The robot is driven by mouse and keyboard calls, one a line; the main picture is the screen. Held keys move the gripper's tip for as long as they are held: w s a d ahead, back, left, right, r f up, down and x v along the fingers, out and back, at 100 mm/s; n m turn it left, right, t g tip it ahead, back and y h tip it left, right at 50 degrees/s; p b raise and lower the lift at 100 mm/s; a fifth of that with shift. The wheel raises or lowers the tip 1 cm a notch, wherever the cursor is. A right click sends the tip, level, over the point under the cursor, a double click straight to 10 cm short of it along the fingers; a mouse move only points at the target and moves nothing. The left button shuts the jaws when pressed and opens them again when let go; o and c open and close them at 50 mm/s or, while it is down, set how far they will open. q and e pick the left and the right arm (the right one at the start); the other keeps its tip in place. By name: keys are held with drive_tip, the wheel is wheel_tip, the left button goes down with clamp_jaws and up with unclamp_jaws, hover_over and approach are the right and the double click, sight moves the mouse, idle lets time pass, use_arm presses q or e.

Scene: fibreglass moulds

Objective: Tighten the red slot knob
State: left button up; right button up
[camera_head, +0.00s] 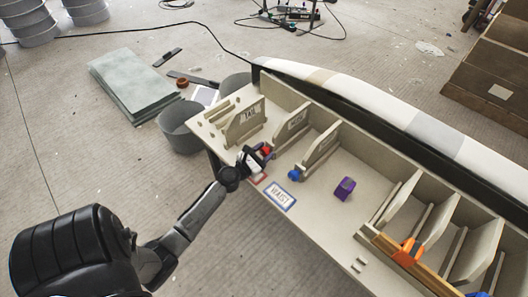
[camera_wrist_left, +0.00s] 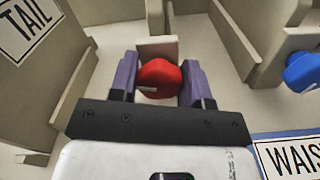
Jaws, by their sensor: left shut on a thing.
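The red slot knob (camera_wrist_left: 159,78) sits on a beige post in the left wrist view, with a pale mark on its face. My left gripper (camera_wrist_left: 160,82) is shut on it, one purple finger at each side. In the head view the red knob (camera_head: 266,151) shows small, partly covered by the left gripper (camera_head: 262,156) at the bench's near edge. My right gripper is not in view.
A blue knob (camera_head: 294,174) is to the right, near the WAIST label (camera_head: 279,195). A purple block (camera_head: 345,188) and an orange clamp (camera_head: 408,250) are farther right. Upright TAIL panel (camera_head: 245,122) stands close behind the gripper. Grey buckets (camera_head: 181,130) stand left of the bench.

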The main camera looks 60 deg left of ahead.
use_arm(q)
drive_tip(key=o, duration=0.9)
drive_tip(key=shift+s, duration=0.1)
drive_tip(key=v, duration=1.3)
drive_tip(key=shift+s+d, duration=0.15)
drive_tip(key=shift+s, duration=0.2)
